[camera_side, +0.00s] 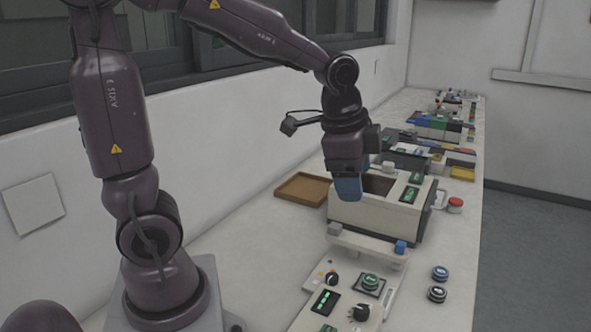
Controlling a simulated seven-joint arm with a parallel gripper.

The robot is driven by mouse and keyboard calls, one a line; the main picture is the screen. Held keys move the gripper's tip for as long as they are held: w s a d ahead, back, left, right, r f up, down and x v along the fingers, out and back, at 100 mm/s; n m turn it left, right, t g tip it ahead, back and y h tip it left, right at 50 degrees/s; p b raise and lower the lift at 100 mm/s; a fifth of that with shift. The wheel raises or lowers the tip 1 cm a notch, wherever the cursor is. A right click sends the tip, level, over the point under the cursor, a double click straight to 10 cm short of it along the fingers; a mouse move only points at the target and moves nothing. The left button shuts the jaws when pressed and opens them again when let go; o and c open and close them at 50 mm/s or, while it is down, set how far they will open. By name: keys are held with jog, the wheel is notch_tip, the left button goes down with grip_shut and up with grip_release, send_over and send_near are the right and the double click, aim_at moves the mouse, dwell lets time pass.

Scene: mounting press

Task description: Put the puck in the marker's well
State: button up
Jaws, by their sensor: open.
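My gripper (349,197) has blue fingers and points down at the near left side of a cream box-shaped machine (372,216). Its jaws are open, and I see nothing between them. Two round puck-like pieces lie on the bench at the front right: one blue-rimmed (440,273) and one black-rimmed (437,294). A similar round dark green piece (370,282) sits on a dark square on the front panel. My gripper is apart from all three. I cannot tell which unit is the marker, and I cannot make out its well.
A brown tray (302,189) lies by the wall. A white bar (367,245) with a grey and a blue block stands before the machine. The front panel has black knobs (360,313). A red button (455,205) stands right. More equipment (437,125) lines the far bench.

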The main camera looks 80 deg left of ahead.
jog(key=s+d+r+n+t, duration=0.1)
jog(key=s+r+n, duration=0.1)
jog(key=s, duration=0.3)
jog(key=s+d+r+n+t, duration=0.1)
jog(key=s+d+r+n, duration=0.1)
jog(key=s+n, duration=0.3)
jog(key=shift+s+d+t+h, duration=0.2)
jog(key=shift+s+t+h, duration=0.2)
jog(key=shift+s, duration=0.2)
dwell(1.2)
